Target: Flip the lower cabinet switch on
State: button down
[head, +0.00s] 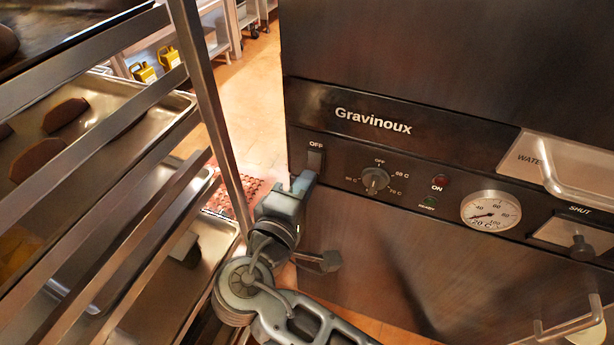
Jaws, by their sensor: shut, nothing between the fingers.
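The switch (315,160) is a small dark rocker under the label "OFF" at the left end of the control panel on the dark "Gravinoux" cabinet (400,265). The picture does not show clearly which way the rocker is tilted. My gripper (304,181) is shut and empty, with its tip just below the switch. Whether the tip touches the switch or the panel, I cannot tell. My arm reaches up from the bottom of the head view.
Right of the switch are a temperature knob (375,181), a red light (440,181), a gauge (491,210) and a water drawer handle (580,185). A metal rack (212,110) with trays stands close on the left. Tiled floor shows between rack and cabinet.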

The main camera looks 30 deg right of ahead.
jog(key=shift+w+d, duration=0.35)
jog(key=shift+d, duration=0.15)
jog(key=shift+w+d+f, duration=0.1)
jog(key=shift+d, duration=0.05)
